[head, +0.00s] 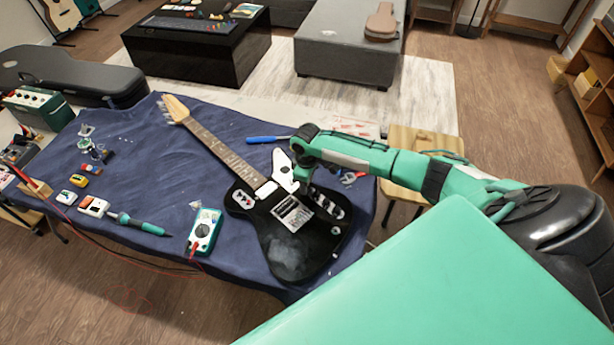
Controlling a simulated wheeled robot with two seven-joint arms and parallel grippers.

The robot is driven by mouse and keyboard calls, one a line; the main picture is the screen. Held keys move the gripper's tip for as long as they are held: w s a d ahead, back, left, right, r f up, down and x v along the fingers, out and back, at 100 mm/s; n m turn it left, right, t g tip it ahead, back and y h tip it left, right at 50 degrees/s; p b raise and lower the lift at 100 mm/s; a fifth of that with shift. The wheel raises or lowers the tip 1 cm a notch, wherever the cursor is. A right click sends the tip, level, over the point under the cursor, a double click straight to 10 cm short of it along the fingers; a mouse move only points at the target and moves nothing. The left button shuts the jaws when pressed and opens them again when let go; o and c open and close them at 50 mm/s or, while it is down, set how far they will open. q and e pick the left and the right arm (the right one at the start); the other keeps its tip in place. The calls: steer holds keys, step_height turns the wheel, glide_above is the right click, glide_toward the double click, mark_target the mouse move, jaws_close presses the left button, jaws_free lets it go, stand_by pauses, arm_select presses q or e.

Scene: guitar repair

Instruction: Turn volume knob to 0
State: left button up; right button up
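A black electric guitar (287,255) with a light wooden neck lies face up on a dark blue cloth (200,150) over the worktable. Its neck points to the far left of the head view. My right gripper (306,184) reaches in from the right and points down over the guitar body's right side, near the white pickguard and the control plate. I cannot tell whether it touches the guitar. The volume knob cannot be made out at this size; the gripper may cover it. Whether the fingers are open or shut does not show. My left gripper is not in view.
A teal multimeter (203,231) lies left of the guitar, with a soldering iron (142,224) beyond it. A blue-handled tool (268,139) lies behind the guitar body. A wooden stool (425,142) stands right of the table. The cloth left of the neck is mostly clear.

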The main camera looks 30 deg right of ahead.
stand_by(0.3)
step_height(320, 180, up, 14)
steer(key=b, duration=0.2)
steer(key=shift+f+b, duration=0.1)
steer(key=shift+b, duration=0.2)
steer(key=shift+s+f, duration=0.1)
stand_by(0.3)
